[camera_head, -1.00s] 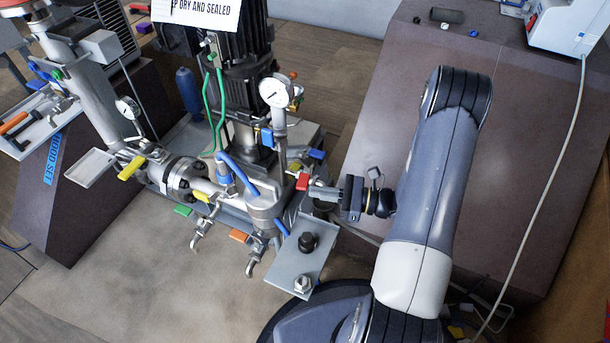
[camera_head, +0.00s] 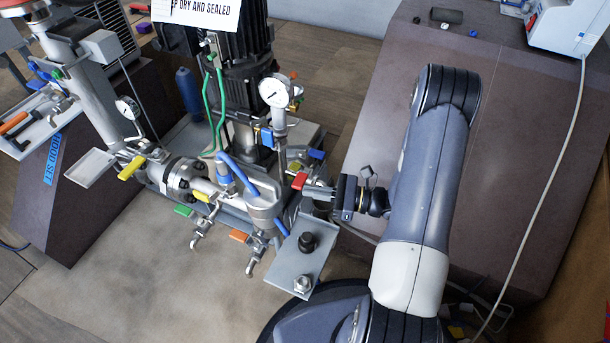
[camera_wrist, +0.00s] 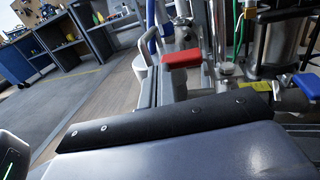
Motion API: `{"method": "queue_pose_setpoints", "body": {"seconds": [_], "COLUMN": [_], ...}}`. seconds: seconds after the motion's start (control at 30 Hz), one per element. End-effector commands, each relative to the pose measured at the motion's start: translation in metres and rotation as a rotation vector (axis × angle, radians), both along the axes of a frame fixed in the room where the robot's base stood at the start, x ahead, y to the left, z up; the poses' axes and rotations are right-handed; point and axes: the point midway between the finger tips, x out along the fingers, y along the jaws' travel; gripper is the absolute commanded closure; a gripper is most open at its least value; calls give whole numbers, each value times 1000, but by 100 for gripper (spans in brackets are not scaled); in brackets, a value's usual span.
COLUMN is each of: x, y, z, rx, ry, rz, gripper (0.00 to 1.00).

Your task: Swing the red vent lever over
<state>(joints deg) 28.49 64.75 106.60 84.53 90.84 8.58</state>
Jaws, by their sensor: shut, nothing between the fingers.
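The red vent lever (camera_head: 299,181) sits on the right side of the pump's pipework, below the pressure gauge. In the wrist view, its red handle (camera_wrist: 182,58) shows upper centre as a flat block on a light metal stem. My gripper (camera_head: 310,191) is shut and empty, reaching in from the right. Its tips are right at the lever's right side, close against or touching it; I cannot tell which. The lever's pivot is hidden in the head view.
A blue handle (camera_head: 316,154) is just above the red lever. The pressure gauge (camera_head: 275,92) stands above it on a pipe. A grey bracket plate (camera_head: 300,262) lies below my gripper. Yellow (camera_head: 131,167), green (camera_head: 183,210) and orange (camera_head: 239,236) handles are further left.

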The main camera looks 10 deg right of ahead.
Motion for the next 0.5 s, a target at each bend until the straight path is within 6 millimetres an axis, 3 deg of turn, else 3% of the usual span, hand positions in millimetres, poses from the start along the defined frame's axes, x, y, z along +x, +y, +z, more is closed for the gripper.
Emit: {"method": "queue_pose_setpoints", "body": {"seconds": [0.17,0.5], "x": [-1,-11], "y": [-3,-27], "z": [0,0], "rx": [0,0], "ry": [0,1], "rz": [-2,-4], "gripper": [100,100]}}
